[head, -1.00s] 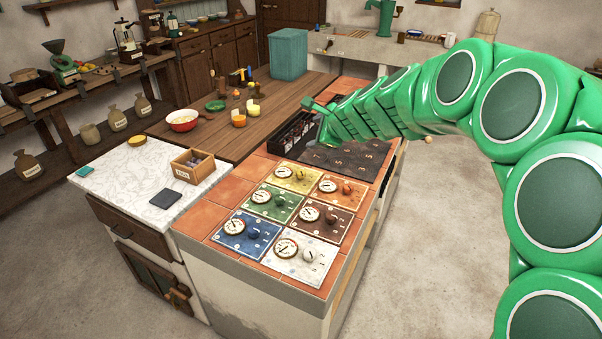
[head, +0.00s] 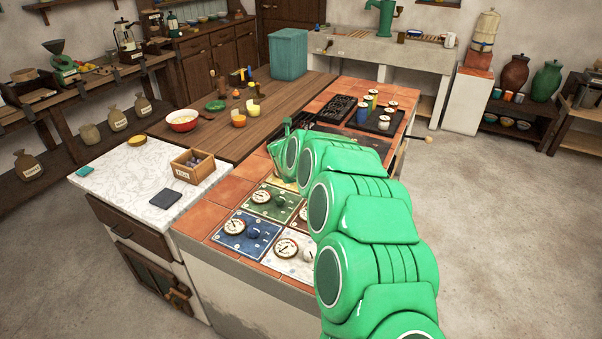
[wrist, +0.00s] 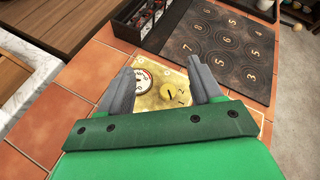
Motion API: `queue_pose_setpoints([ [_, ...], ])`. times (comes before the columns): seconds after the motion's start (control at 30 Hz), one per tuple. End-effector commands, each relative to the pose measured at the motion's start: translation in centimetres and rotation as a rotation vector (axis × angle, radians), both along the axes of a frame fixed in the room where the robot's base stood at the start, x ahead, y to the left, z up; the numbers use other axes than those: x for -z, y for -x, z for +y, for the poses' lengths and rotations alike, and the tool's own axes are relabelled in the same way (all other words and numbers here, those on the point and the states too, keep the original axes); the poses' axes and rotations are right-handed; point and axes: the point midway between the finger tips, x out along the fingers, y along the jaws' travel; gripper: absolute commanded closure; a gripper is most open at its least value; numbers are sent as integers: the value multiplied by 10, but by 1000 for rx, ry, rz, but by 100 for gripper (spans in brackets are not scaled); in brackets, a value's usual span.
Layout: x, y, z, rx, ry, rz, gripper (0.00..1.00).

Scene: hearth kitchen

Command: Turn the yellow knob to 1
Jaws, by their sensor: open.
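In the wrist view the yellow knob (wrist: 167,92) sits on a yellow plate (wrist: 150,101), beside a round white dial (wrist: 142,80). The plate has small numbers to the right of the knob. A dark mark shows on the knob, but I cannot tell which number it points at. My gripper (wrist: 160,72) is open, its two grey fingers on either side of the dial and knob in the picture, apparently above the plate and holding nothing. In the head view my arm hides the yellow knob; only a sliver of its plate (head: 283,184) shows.
Close by are the green plate (head: 272,202), blue plate (head: 247,235) and white plate (head: 292,256), each with a dial and knob. A dark numbered mat (wrist: 222,45) lies beyond the yellow plate. A black tray (wrist: 146,18) stands beside that mat.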

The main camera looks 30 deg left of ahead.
Motion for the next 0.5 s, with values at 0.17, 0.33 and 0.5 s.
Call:
queue_pose_setpoints([
  [0.17, 41, -1, 8, 162, -77, 14, 35],
  [0.33, 75, 1, 7, 318, -153, 8, 35],
  [0.5, 101, 8, 3, 444, -217, -9, 35],
])
